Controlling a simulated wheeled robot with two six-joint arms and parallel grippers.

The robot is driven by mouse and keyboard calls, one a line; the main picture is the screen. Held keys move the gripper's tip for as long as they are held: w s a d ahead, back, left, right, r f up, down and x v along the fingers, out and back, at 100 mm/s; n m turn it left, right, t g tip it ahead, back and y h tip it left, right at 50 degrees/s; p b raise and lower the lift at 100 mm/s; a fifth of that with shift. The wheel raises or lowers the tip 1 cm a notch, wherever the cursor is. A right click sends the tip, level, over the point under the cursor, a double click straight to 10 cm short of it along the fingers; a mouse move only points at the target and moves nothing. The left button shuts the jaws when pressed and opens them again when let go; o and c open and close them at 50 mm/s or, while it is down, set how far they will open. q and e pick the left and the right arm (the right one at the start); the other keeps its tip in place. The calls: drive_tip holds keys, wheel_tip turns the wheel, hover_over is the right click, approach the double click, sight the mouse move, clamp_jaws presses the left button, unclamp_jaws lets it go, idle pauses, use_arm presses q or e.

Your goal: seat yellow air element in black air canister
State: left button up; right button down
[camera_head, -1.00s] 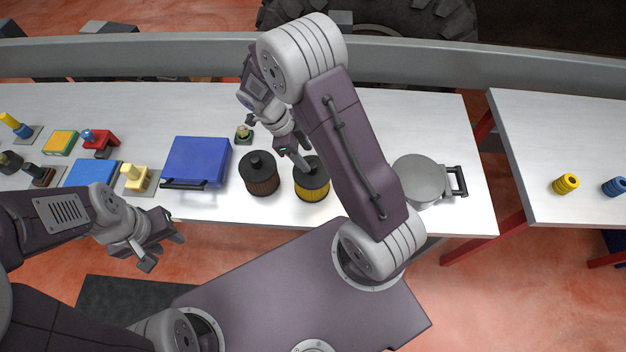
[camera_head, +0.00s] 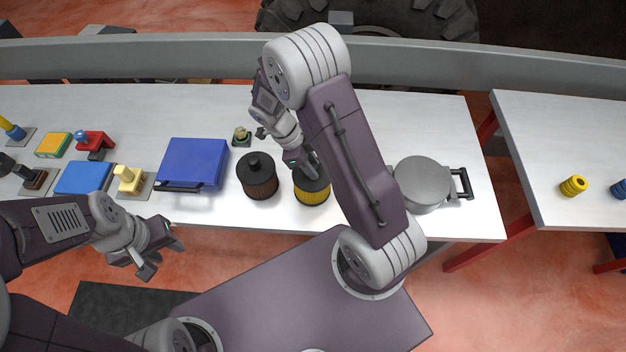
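The yellow air element (camera_head: 312,195), a yellow pleated cylinder with a black top, stands upright near the front edge of the long table. My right gripper (camera_head: 309,169) points down at its top knob. The fingertips are small and partly hidden, so I cannot tell whether they grip it. A round grey canister (camera_head: 421,183) with a black side handle stands to the right, behind my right arm's edge. No plainly black canister shows, and I cannot tell whether this is the one named. My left gripper (camera_head: 165,254) is open and empty in front of the table.
A brown element with a black top (camera_head: 259,182) stands close left of the yellow one. A blue case (camera_head: 194,162) and several coloured parts fill the table's left. A second table (camera_head: 560,140) holds a yellow ring part (camera_head: 573,186). A gap separates the tables.

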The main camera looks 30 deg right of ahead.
drive_tip(key=shift+r+p, duration=1.65)
drive_tip(key=shift+r, duration=0.9)
drive_tip(key=shift+w+r, duration=0.25)
drive_tip(key=w+a+r+n+t+y, duration=0.1)
drive_tip(key=a+r+n+t, duration=0.1)
drive_tip(key=n, duration=0.8)
drive_tip(key=w+a+r+n+t+y, duration=0.1)
drive_tip(key=r+n+t, duration=0.3)
drive_tip(key=n, duration=0.7)
wheel_tip(320, 180, up, 2)
drive_tip(key=shift+a+r+t+b, duration=0.1)
drive_tip(key=shift+a+t+b, duration=0.2)
drive_tip(key=shift+a+t, duration=0.15)
